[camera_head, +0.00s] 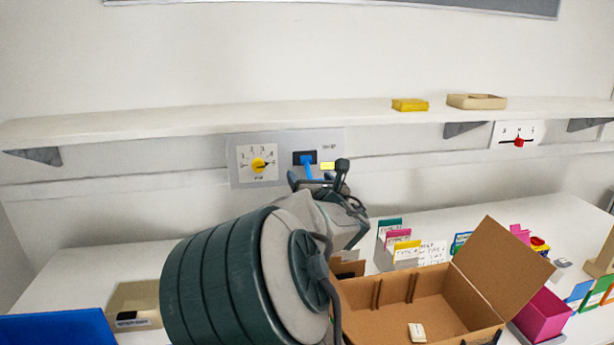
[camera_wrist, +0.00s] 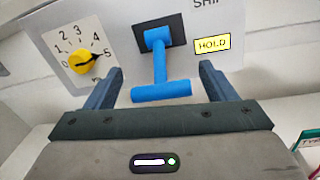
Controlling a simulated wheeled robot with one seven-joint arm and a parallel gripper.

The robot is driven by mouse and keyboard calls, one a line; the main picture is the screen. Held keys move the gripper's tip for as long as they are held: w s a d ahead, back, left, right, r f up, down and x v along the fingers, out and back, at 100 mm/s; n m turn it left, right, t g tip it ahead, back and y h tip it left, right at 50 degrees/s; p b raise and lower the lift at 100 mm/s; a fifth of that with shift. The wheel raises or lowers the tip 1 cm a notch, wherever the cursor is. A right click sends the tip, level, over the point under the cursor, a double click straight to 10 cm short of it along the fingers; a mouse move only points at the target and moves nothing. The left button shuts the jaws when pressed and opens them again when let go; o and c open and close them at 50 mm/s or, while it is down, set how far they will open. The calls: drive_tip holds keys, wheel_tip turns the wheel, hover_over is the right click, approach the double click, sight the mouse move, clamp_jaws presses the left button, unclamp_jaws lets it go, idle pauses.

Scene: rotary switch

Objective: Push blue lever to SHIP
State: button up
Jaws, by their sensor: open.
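The blue lever (camera_wrist: 158,70) is T-shaped and hangs down from a dark slot (camera_wrist: 178,29) in a grey wall panel. Its crossbar lies between the two fingers of my gripper (camera_wrist: 167,84) in the wrist view, with a gap on each side. My gripper is open. A yellow HOLD label (camera_wrist: 212,44) is right of the lever, and the partly cut-off SHIP lettering (camera_wrist: 206,4) is above it. In the head view the lever (camera_head: 308,170) shows just above my gripper (camera_head: 318,175), whose fingers hide part of the panel (camera_head: 336,142).
A yellow dial (camera_head: 258,164) is left of the lever on the same panel. A shelf (camera_head: 200,119) runs above. An open cardboard box (camera_head: 400,308) stands on the table at lower right, with file cards (camera_head: 405,250) behind it. A red-knobbed switch (camera_head: 518,142) is far right.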

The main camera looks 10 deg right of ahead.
sight(312, 178)
drive_tip(key=shift+w+a, duration=0.15)
drive_tip(key=shift+w, duration=1.6)
drive_tip(key=c, duration=1.3)
